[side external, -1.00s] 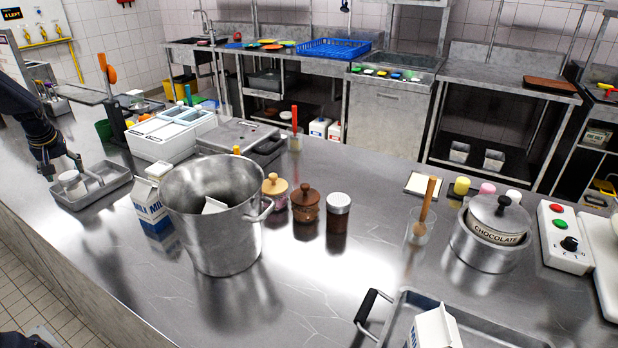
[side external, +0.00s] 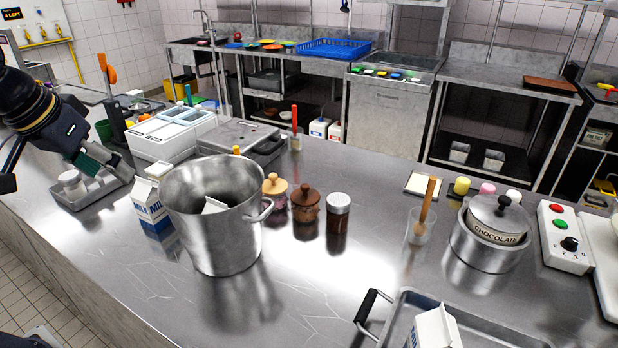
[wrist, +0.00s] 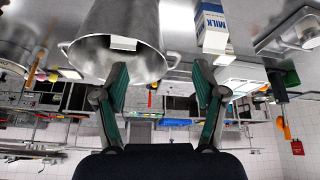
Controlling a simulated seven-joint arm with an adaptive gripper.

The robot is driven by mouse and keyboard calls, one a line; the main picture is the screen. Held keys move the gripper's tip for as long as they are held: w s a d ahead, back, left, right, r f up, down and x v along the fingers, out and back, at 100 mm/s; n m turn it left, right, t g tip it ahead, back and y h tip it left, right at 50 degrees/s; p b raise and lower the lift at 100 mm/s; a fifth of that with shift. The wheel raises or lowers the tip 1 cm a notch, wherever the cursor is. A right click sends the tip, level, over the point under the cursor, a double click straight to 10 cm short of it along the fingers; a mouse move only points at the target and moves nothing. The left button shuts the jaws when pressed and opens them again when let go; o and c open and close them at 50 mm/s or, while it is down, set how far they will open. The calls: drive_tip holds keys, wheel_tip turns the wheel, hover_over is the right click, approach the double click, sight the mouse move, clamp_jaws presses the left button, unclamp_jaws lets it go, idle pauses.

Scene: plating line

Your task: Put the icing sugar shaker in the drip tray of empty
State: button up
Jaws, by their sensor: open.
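A small white shaker with a pale lid (side external: 72,183), which looks like the icing sugar shaker, stands upright in the shallow grey metal drip tray (side external: 82,205) at the left of the counter. In the wrist view the tray (wrist: 272,38) is at the upper right, with the white shaker (wrist: 311,38) at the picture's edge. My gripper (side external: 112,170) is above and right of the shaker in the side view, apart from it, and hides part of the tray. In the wrist view my gripper (wrist: 160,82) is open, with nothing between its fingers.
A milk carton (side external: 150,208) and a large steel pot (side external: 215,240) stand right of the tray. Jars (side external: 305,205) and a brown shaker with a metal lid (side external: 338,215) are behind the pot. White bins (side external: 172,132) stand behind the tray.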

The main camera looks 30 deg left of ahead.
drive_tip(key=s+d+f+m, duration=0.2)
drive_tip(key=s+d, duration=0.3)
drive_tip(key=s, duration=0.1)
drive_tip(key=shift+h, duration=0.4)
